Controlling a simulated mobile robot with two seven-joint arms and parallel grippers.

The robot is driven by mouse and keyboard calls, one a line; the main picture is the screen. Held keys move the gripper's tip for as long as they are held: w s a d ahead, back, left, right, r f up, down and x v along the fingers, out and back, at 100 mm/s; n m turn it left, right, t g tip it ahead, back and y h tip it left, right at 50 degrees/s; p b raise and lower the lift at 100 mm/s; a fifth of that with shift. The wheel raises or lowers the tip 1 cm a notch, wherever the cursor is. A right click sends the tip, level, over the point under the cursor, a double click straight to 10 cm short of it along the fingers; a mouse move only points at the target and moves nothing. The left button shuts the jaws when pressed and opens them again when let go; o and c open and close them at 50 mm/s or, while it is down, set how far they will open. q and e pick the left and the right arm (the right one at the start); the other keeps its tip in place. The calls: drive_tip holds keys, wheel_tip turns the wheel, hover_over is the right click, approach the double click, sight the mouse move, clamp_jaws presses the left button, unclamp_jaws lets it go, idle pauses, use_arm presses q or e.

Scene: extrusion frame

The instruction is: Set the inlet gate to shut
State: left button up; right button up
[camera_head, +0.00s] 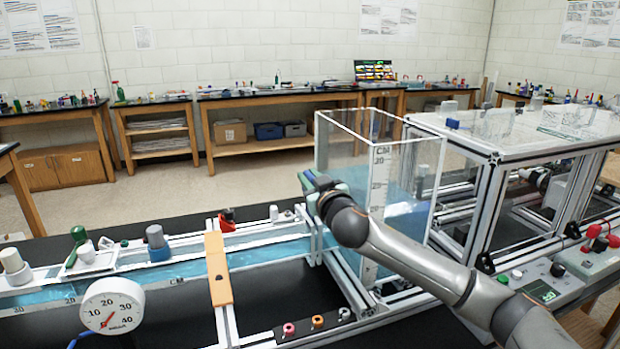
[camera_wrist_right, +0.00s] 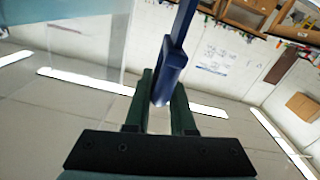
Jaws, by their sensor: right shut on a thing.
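A blue bar with a thicker blue end (camera_wrist_right: 168,75), which looks like the inlet gate's handle, stands between the fingers of my right gripper (camera_wrist_right: 162,82) in the wrist view. The right gripper (camera_head: 312,183) is shut on this handle, beside the near left side of the clear tank (camera_head: 408,170). In the head view my wrist hides most of the handle, and the gate's position cannot be told. The water channel (camera_head: 270,254) runs left from the tank and holds blue water. My left gripper is not in view.
An orange crosspiece (camera_head: 219,268) spans the channel, and a round dial gauge (camera_head: 112,306) stands at its front left. A framed bench (camera_head: 490,150) with a clear top is right of the tank. A control box (camera_head: 540,290) sits at the lower right.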

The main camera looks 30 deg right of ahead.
clamp_jaws()
drive_tip(key=shift+d, duration=0.1)
idle(0.7)
wheel_tip(320, 180, down, 5)
drive_tip(key=b, duration=0.4)
drive_tip(key=shift+f, duration=0.35)
drive_tip(key=o, duration=0.7)
unclamp_jaws()
drive_tip(key=shift+r, duration=0.2)
